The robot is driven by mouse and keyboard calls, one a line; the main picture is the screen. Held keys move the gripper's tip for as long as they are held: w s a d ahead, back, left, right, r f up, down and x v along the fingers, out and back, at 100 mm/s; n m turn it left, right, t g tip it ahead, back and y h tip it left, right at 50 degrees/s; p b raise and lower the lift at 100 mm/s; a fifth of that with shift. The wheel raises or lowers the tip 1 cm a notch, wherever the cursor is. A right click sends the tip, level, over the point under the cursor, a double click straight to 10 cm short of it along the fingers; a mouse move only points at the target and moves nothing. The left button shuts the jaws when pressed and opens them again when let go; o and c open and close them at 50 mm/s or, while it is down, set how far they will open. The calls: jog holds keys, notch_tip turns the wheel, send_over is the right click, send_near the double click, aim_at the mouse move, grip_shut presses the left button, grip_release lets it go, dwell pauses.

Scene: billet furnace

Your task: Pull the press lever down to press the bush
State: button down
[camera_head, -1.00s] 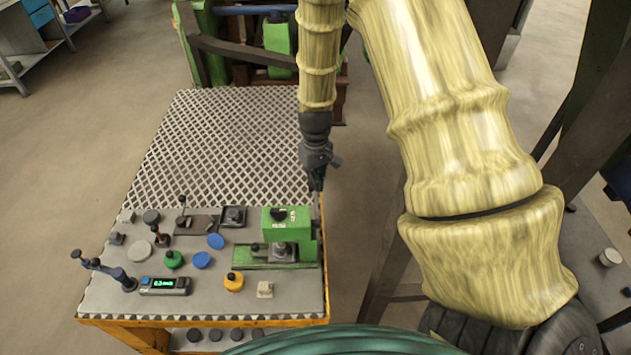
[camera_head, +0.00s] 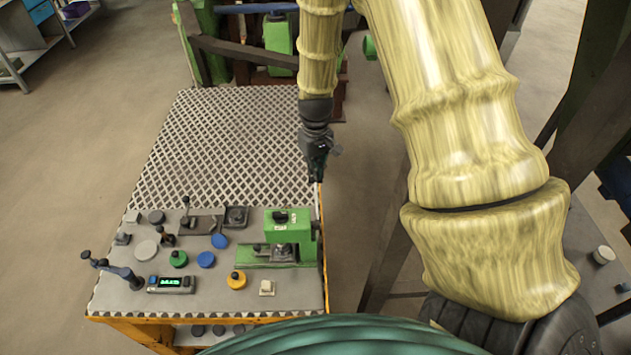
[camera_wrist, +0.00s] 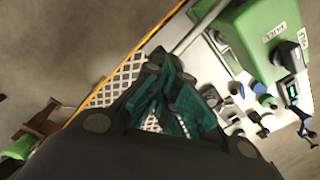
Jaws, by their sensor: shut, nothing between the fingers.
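The green press (camera_head: 289,224) stands at the right edge of the table; it also shows in the wrist view (camera_wrist: 258,42). Its lever, a thin pale rod (camera_wrist: 198,27), runs beside the green body toward my fingers in the wrist view. In the head view the lever is thin and hard to make out. My gripper (camera_head: 317,180) is above and behind the press, pointing down, with its dark fingers (camera_wrist: 176,100) shut and empty. The fingertips are close to the lever's end; I cannot tell whether they touch. A grey piece (camera_head: 284,251) sits under the press head; I cannot make out the bush.
The table's mesh top (camera_head: 225,145) is clear behind the press. Left of it stand a green knob (camera_head: 178,259), a yellow knob (camera_head: 236,280), blue discs (camera_head: 205,260), and a display box (camera_head: 171,283).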

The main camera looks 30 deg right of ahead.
jog(key=shift+r+p, duration=1.2)
jog(key=shift+r, duration=0.65)
notch_tip(320, 180, up, 5)
